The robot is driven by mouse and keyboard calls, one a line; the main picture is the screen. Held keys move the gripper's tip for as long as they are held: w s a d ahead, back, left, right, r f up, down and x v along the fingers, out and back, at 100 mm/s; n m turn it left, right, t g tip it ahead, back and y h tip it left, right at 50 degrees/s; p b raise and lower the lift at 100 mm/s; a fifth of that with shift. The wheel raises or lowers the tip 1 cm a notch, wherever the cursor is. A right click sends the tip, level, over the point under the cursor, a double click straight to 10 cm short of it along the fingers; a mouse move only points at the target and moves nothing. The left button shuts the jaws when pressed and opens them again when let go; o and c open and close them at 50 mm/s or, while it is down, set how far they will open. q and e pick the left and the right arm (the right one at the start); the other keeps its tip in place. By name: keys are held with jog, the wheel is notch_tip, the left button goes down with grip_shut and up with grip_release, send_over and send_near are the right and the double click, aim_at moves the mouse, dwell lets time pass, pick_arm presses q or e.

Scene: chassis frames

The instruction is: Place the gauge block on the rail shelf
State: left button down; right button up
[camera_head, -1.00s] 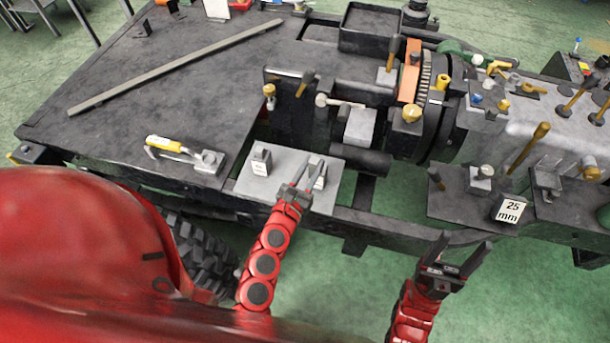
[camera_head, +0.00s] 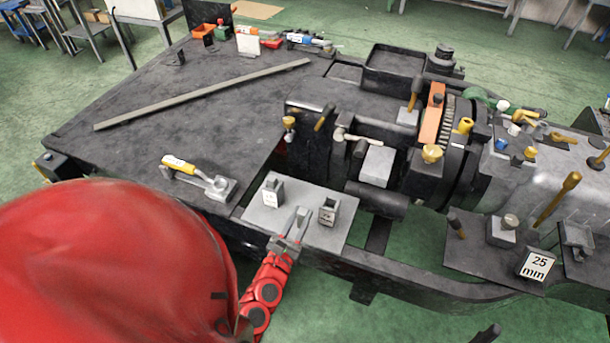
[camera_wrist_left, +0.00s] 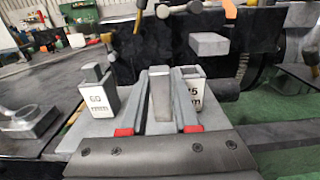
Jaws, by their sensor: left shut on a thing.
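My left gripper (camera_head: 296,222) is shut on a grey slab-like block, seen between its fingers in the left wrist view (camera_wrist_left: 162,100). The fingers are over a light grey plate (camera_head: 300,198) on the front rail, left of a small holder (camera_head: 328,212). Whether the held block touches the plate I cannot tell. Another holder (camera_head: 272,192), labelled 60 in the left wrist view (camera_wrist_left: 101,97), has a grey block in its top. The first holder shows partly behind the right finger in that view (camera_wrist_left: 194,90). Only a fingertip of my right gripper (camera_head: 487,334) shows at the bottom edge.
A yellow-handled tool (camera_head: 182,166) lies left of the light plate. A long bar (camera_head: 200,95) lies on the dark table. The machine body (camera_head: 375,165) rises behind the plate.

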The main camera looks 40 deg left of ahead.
pick_arm(q)
jog(key=w+a, duration=0.2)
jog(key=w, duration=0.2)
jog(key=w+a+f+b, duration=0.1)
jog(key=w+a, duration=0.1)
jog(key=w, duration=0.2)
jog(key=w+a+b, duration=0.1)
jog(key=w+a, duration=0.2)
jog(key=w, duration=0.2)
jog(key=shift+a+f, duration=0.1)
jog(key=shift+f, duration=0.1)
jog(key=shift+w+f, duration=0.15)
notch_tip(320, 180, down, 3)
jog(key=b, duration=0.3)
jog(key=shift+f, duration=0.1)
jog(key=shift+f+b, duration=0.2)
jog(key=shift+b, duration=0.1)
jog(key=c, duration=0.7)
grip_release()
jog(key=shift+o, duration=0.2)
